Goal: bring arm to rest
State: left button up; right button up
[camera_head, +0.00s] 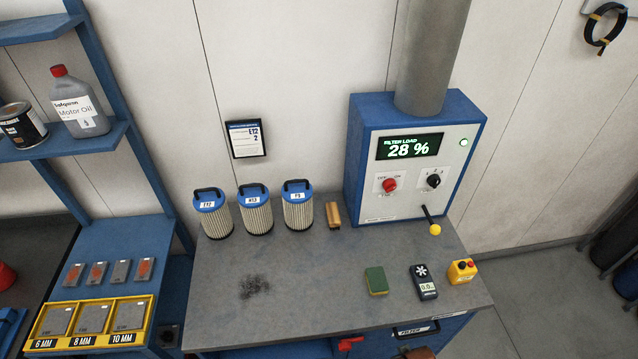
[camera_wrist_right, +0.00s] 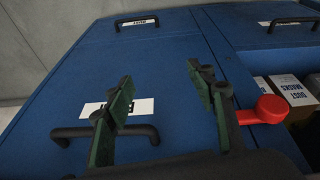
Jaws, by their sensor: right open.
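My right gripper (camera_wrist_right: 162,92) shows in the right wrist view, with its two dark green-padded fingers spread apart and nothing held between them. Behind the fingers is a blue cabinet front with a black bar handle (camera_wrist_right: 72,133) and a white label (camera_wrist_right: 143,107), partly covered by the fingers. How far the fingers are from the handle is hard to tell. A red lever (camera_wrist_right: 268,109) is just to the right of the right finger. The right gripper does not show in the head view, and neither does my left gripper.
A grey-topped bench (camera_head: 320,280) bears several filters (camera_head: 256,215), a sponge (camera_head: 376,281), a black meter (camera_head: 424,284) and a yellow device (camera_head: 462,271). A filter unit (camera_head: 410,150) reading 28 % stands behind. In the wrist view, an open bay holds a dust masks box (camera_wrist_right: 291,90).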

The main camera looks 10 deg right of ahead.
jog(key=s+a+f+g+b, duration=0.1)
jog(key=s+f+b, duration=0.25)
jog(key=f, duration=1.15)
jog(key=s+f+b, duration=0.3)
jog(key=s+f, duration=0.2)
jog(key=f, duration=0.9)
jog(key=s+f+n+g+b, duration=0.1)
jog(key=s+f+b, duration=0.3)
jog(key=s+f, duration=1)
jog(key=shift+s+f+b, duration=0.3)
jog(key=shift+s+f, duration=0.05)
jog(key=shift+d, duration=0.1)
